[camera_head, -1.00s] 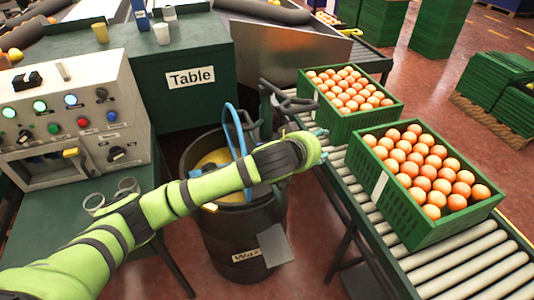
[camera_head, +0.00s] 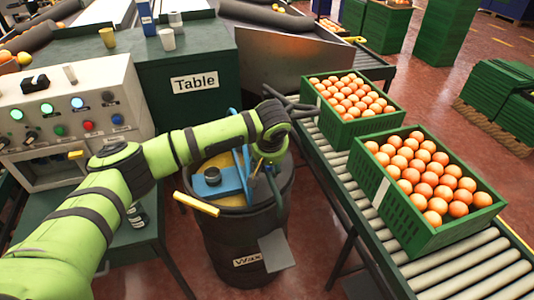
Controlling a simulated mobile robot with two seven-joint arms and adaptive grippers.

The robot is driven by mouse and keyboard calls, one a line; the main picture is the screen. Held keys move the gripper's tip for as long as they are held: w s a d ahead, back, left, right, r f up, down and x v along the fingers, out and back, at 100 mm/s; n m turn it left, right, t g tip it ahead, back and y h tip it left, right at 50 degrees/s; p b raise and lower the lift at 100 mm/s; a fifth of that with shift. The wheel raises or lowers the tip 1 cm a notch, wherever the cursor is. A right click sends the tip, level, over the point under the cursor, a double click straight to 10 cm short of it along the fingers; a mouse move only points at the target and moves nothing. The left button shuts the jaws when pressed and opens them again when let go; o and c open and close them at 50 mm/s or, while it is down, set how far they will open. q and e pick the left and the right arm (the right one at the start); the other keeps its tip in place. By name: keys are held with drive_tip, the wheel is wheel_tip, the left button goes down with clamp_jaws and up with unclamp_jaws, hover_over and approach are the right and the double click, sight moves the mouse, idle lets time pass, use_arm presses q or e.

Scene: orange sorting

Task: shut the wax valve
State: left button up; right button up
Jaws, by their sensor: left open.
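The wax drum (camera_head: 222,237) is a dark barrel labelled "Wax", standing between the green table and the roller conveyor. On its top sits a blue fitting (camera_head: 213,180) with a dark round knob. A yellow bar-shaped handle (camera_head: 195,205) sticks out over the drum's left rim. My left arm reaches in from the left, above the drum, and its wrist bends downward. My left gripper (camera_head: 263,172) is open over the right part of the drum top, partly hidden and small, apart from the yellow handle. My right gripper is not in view.
A control panel (camera_head: 65,115) with lit buttons stands at the left. Two green crates (camera_head: 408,218) of oranges stand on the roller conveyor (camera_head: 463,270) at the right. Dark bars (camera_head: 295,105) lie close beyond my wrist. A grey sheet (camera_head: 276,250) stands out from the drum's front.

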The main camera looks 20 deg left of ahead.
use_arm(q)
drive_tip(key=w, duration=0.1)
drive_tip(key=w+a, duration=0.1)
drive_tip(key=w, duration=0.1)
drive_tip(key=shift+w+a, duration=0.1)
drive_tip(key=shift+w+a+f, duration=0.1)
drive_tip(key=shift+w, duration=0.1)
drive_tip(key=shift+w+f+p, duration=0.1)
drive_tip(key=shift+f+p, duration=0.2)
drive_tip(key=shift+f, duration=0.15)
drive_tip(key=shift+c, duration=0.4)
